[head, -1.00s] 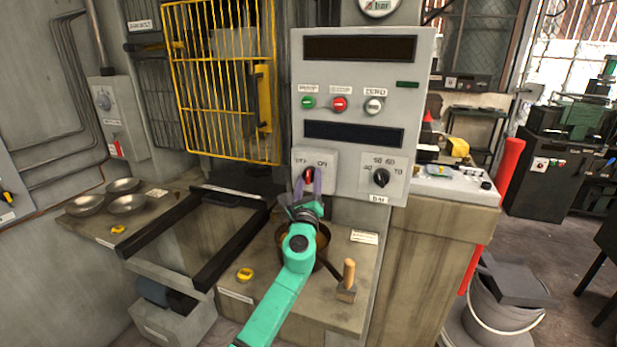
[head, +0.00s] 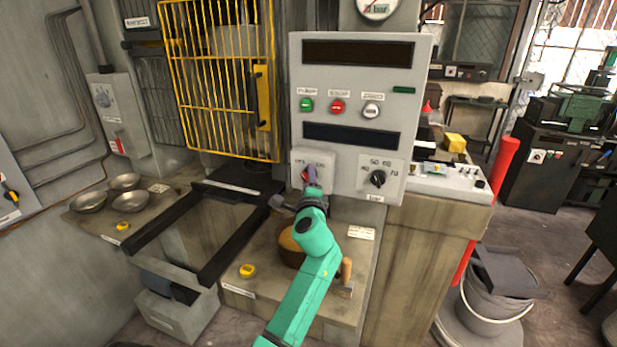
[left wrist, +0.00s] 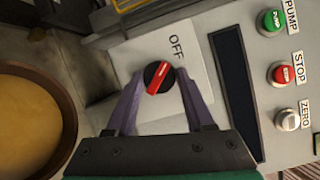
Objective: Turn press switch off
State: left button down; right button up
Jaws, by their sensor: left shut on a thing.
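The press switch is a red and black rotary knob (left wrist: 159,77) on a light plate marked OFF (left wrist: 176,47) in the left wrist view. In the head view the knob (head: 307,175) sits at the lower left of the grey control panel (head: 345,81). My left gripper (left wrist: 155,92) has its purple fingers on both sides of the knob and is shut on it. In the head view the left gripper (head: 310,178) partly covers the knob. The red pointer is slanted in the left wrist view. My right gripper does not show.
A second black dial (head: 378,178) is just right of the switch. Green, red and white buttons sit above. A brown bowl (head: 291,246) is on the bench below, partly behind my arm. Several metal bowls stand on the left bench. A yellow cage door (head: 221,80) is left of the panel.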

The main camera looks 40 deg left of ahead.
pick_arm(q)
jog(key=shift+f+n, duration=0.1)
jog(key=shift+n, duration=0.2)
jog(key=shift+c, duration=1.4)
grip_release()
jog(key=shift+s, duration=0.1)
jog(key=b+v, duration=0.3)
jog(key=v, duration=1.1)
jog(key=shift+s+d+r, duration=0.15)
jog(key=shift+r, duration=0.1)
